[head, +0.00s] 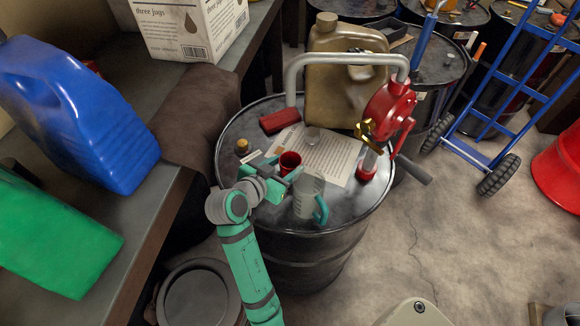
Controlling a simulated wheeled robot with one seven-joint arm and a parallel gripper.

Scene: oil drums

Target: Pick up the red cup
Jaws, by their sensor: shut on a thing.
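The red cup (290,161) is small and stands out over the left-centre of the black oil drum's top (260,117). My gripper (281,168) is at the cup and shut on it, with the arm reaching in from below. My wrist and fingers hide the cup's lower left part. I cannot tell whether the cup's base touches the drum top or is just above it.
A grey measuring cup with a teal handle (308,196) stands close right of my gripper. A red hand pump (388,108) with a grey pipe, a tan jug (343,70), a paper sheet (335,160), a red block (280,120) and a small corked bottle (242,147) crowd the drum.

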